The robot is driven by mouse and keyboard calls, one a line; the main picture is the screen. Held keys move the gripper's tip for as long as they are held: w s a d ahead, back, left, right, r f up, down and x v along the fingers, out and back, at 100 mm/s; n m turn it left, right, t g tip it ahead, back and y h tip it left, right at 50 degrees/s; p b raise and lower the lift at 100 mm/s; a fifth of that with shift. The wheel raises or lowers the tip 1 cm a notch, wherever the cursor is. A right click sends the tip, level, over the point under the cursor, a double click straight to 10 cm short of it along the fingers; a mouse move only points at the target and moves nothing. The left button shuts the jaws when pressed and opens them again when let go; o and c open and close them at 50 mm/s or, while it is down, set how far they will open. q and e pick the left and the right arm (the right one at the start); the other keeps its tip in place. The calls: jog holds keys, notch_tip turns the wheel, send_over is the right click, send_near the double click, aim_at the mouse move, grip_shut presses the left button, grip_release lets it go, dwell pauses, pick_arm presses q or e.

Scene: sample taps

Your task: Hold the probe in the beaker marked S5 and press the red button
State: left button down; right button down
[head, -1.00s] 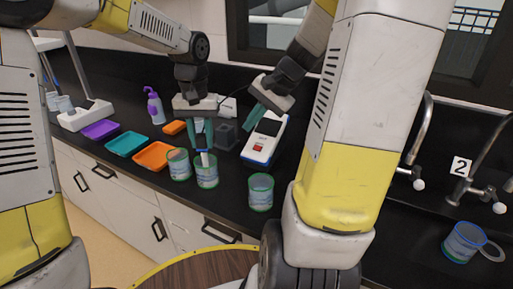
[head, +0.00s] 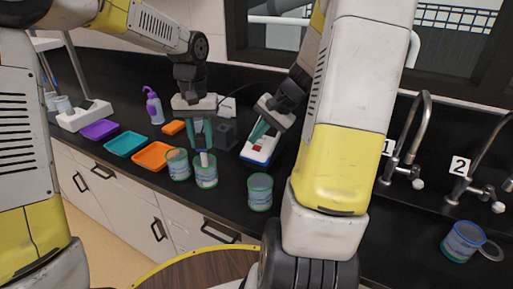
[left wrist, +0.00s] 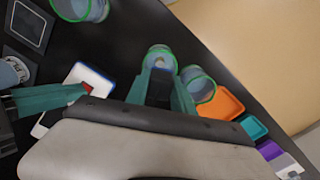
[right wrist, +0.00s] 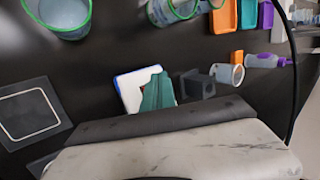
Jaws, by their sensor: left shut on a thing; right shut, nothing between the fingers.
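My left gripper (head: 201,140) is shut on the probe (head: 204,159), held upright with its lower end at the mouth of the middle green-rimmed beaker (head: 205,176). That beaker also shows beyond the left fingers in the left wrist view (left wrist: 160,52). Its marking is too small to read, so I cannot tell if it is S5. My right gripper (head: 256,133) is shut and empty, its fingertips over the white and blue meter (head: 252,157). The red button (head: 258,148) shows just below the fingertips; I cannot tell whether they touch it.
Two other green-rimmed beakers stand left (head: 178,165) and right (head: 260,193) of the middle one. Orange (head: 153,157), teal (head: 125,144) and purple (head: 99,130) trays lie to the left. A dark holder block (head: 226,133) stands behind. Taps and another beaker (head: 463,242) are at the right.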

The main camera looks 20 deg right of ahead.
aim_at(250, 150)
jog(key=shift+w+d+f, duration=0.15)
jog(key=shift+f, duration=0.25)
jog(key=shift+w+d+f, duration=0.1)
jog(key=shift+f, duration=0.25)
jog(key=shift+f, duration=0.1)
dwell(1.5)
jog(key=shift+w+d+f, duration=0.1)
jog(key=shift+d+f, duration=0.05)
jog(key=shift+f, duration=0.1)
jog(key=shift+w+d+f, duration=0.1)
jog(key=shift+f, duration=0.2)
dwell(0.6)
jog(key=shift+r, duration=0.1)
dwell(0.3)
jog(key=shift+s+a+r, duration=0.25)
jog(key=shift+r, duration=0.35)
jog(key=shift+s+a+r, duration=0.25)
jog(key=shift+r, duration=0.5)
jog(key=shift+s+a+r, duration=0.25)
jog(key=shift+a+r, duration=0.05)
jog(key=shift+r, duration=0.45)
jog(key=shift+s+a+r, duration=0.25)
jog(key=shift+r, duration=0.5)
dwell(1.2)
